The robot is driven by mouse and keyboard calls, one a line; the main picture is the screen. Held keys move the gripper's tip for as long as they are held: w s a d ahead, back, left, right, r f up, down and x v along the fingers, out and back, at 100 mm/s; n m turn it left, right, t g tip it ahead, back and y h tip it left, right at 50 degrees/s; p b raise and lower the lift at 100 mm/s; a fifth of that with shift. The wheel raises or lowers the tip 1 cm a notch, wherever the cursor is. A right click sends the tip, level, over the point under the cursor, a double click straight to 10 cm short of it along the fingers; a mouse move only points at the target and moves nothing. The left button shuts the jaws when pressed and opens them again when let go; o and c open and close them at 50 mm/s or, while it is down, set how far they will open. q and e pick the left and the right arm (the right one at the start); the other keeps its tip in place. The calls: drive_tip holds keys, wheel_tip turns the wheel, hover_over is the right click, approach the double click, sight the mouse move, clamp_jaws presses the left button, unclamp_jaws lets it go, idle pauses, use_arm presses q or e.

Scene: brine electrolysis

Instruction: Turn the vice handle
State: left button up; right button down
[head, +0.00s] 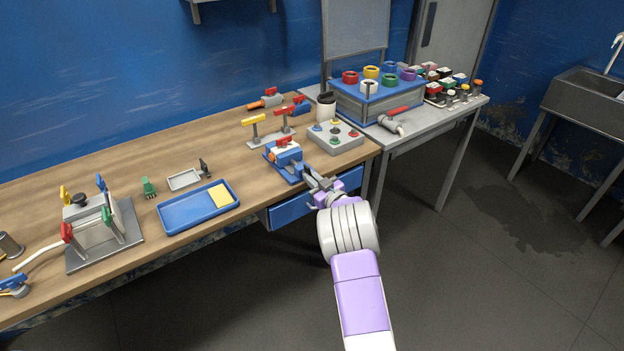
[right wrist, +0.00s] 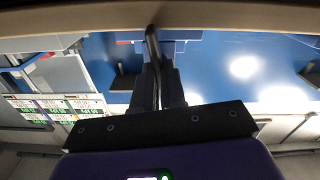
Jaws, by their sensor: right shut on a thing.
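The blue vice (head: 284,166) stands at the front edge of the wooden workbench, with a white piece and a red part at its top. My right gripper (head: 318,184) is at the vice's front, just off the bench edge. In the right wrist view its fingers (right wrist: 158,88) are shut on the dark vice handle (right wrist: 152,45), a thin bar running up between them. In the head view the handle is small and largely hidden by the fingers. My left gripper is in neither view.
A blue tray (head: 187,213) with a yellow sheet lies left of the vice. A grey box with coloured knobs (head: 335,141) stands to its right. A blue drawer (head: 290,211) is below the bench, near my right gripper. Open floor lies to the right.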

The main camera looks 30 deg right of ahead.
drive_tip(key=shift+m, duration=0.3)
drive_tip(key=m+p, duration=0.1)
drive_tip(key=m, duration=0.4)
drive_tip(key=m+p, duration=0.1)
drive_tip(key=m, duration=0.5)
drive_tip(key=shift+d+f+m+p, duration=0.1)
drive_tip(key=shift+d+m+p, duration=0.1)
drive_tip(key=shift+m+p, duration=0.1)
idle(1.0)
drive_tip(key=c, duration=1.2)
unclamp_jaws()
drive_tip(key=s+p, duration=0.1)
drive_tip(key=s, duration=0.6)
drive_tip(key=shift+s+d, duration=0.3)
drive_tip(key=shift+d, duration=0.05)
